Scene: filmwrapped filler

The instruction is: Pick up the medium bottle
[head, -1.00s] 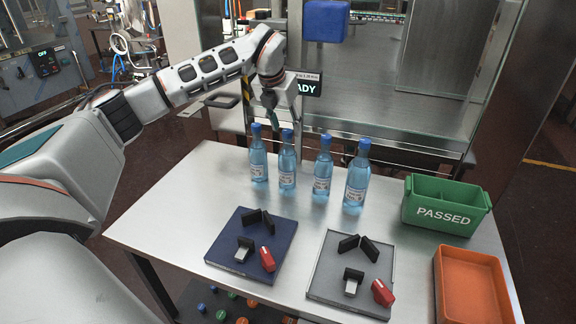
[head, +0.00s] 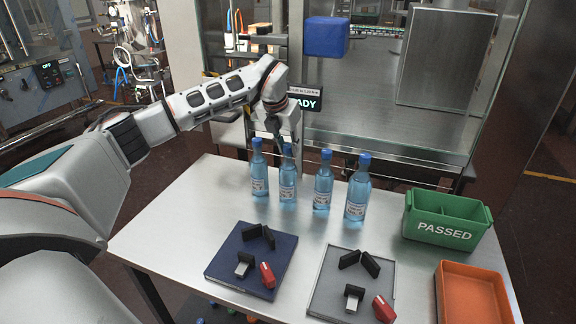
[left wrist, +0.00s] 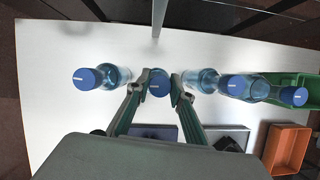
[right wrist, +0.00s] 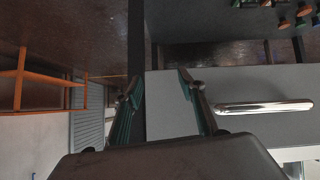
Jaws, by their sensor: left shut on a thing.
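Several blue-capped clear blue bottles stand upright in a row on the table, looking close in size. From the left in the head view they are the first bottle (head: 259,178), the second bottle (head: 288,182), the third bottle (head: 323,188) and the fourth bottle (head: 357,195). My left gripper (head: 279,142) is at the top of the second bottle. In the left wrist view, my left gripper (left wrist: 158,82) is shut around the second bottle's cap (left wrist: 159,89). I see no clear gap under that bottle. My right gripper (right wrist: 158,85) is open and empty in the right wrist view.
A blue tray (head: 222,262) and a grey tray (head: 325,284) with black and red parts lie in front of the bottles. A green bin (head: 445,230) marked PASSED and an orange bin (head: 470,290) are on the right. Neighbouring bottles stand close on both sides.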

